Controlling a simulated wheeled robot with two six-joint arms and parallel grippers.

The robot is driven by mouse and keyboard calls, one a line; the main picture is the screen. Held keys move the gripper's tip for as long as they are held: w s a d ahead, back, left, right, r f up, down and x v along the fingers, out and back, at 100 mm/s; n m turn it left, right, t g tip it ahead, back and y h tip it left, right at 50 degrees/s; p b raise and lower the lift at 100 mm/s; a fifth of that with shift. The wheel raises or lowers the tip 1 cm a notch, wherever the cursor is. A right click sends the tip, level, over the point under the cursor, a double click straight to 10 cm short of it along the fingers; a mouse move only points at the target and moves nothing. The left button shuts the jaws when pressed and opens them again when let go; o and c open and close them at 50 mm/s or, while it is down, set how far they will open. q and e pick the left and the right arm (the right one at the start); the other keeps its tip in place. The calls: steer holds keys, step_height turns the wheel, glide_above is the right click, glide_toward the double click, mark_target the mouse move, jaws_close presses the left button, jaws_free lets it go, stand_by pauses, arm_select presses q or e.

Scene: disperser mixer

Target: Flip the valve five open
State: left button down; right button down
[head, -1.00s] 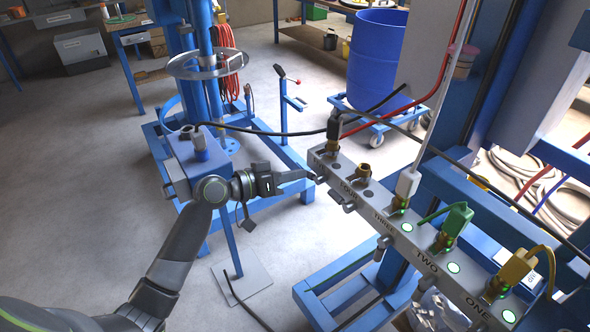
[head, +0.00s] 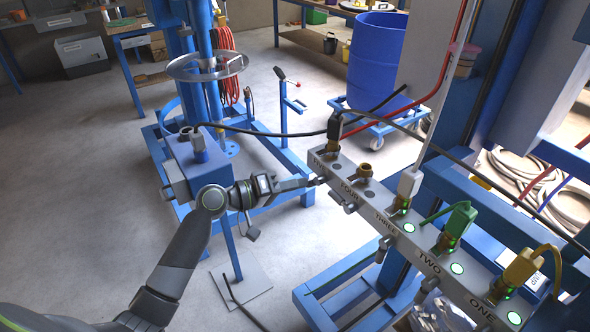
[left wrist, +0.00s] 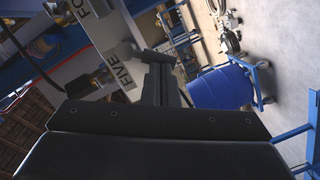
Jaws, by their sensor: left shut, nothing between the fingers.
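The grey manifold (head: 432,268) runs diagonally through the head view, with numbered stations; FIVE is at its far left end. A black hose connector (head: 334,130) stands on station five. My left gripper (head: 319,181) is shut and empty, its fingertips at the side of the manifold by station five. The small valve five handle is largely hidden by the fingertips, and I cannot tell whether they touch it. In the left wrist view the FIVE label (left wrist: 124,77) is just left of the shut fingers (left wrist: 160,78). My right gripper is not in view.
Station four has a bare brass port (head: 365,171). Green lights glow at the nearer stations, where green (head: 456,224) and yellow (head: 522,268) connectors sit. A blue drum (head: 376,62) stands behind on a wheeled dolly. The blue mixer frame (head: 262,150) is to the left.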

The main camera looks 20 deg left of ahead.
arm_select(q)
steer(key=shift+s+d+f+n+h, duration=0.25)
steer(key=shift+f+n, duration=0.1)
steer(key=shift+n, duration=0.6)
steer(key=shift+s+d+f+n+h, duration=0.1)
steer(key=shift+d+f+n+h, duration=0.15)
steer(key=shift+n, duration=0.7)
steer(key=shift+s+d+f+n, duration=0.1)
steer(key=shift+f+n, duration=0.05)
steer(key=shift+n, duration=0.35)
